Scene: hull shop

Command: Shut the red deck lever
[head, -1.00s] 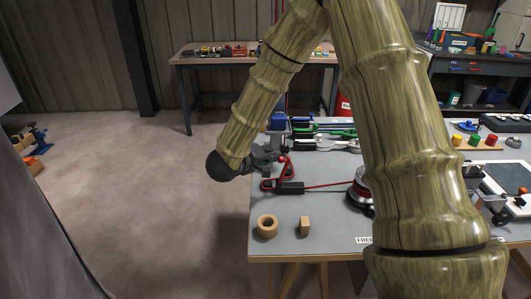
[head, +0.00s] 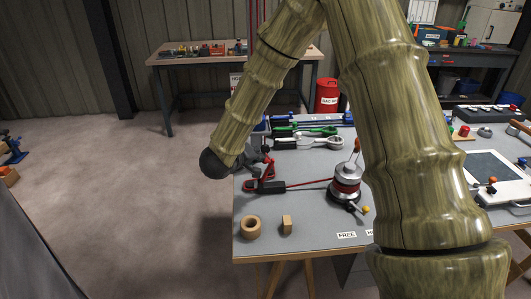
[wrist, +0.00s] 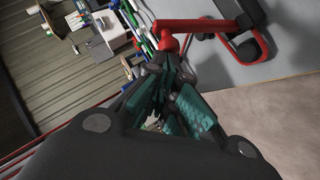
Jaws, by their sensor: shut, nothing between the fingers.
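The red deck lever (head: 268,172) stands raised from its black and red base (head: 268,186) near the left edge of the grey bench. My gripper (head: 262,157) is at the lever's upper part, just to its left in the head view. In the wrist view the red lever (wrist: 200,25) runs from its base at the upper right to just beyond my fingertips (wrist: 168,72). The teal-padded fingers are shut with nothing between them. I cannot tell whether they touch the lever.
A red line runs from the lever's base to a silver and red winch (head: 346,182). A wooden ring (head: 251,227) and a wooden block (head: 287,223) lie in front. Green and blue-handled gear (head: 315,133) lies behind. Open floor is left of the bench.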

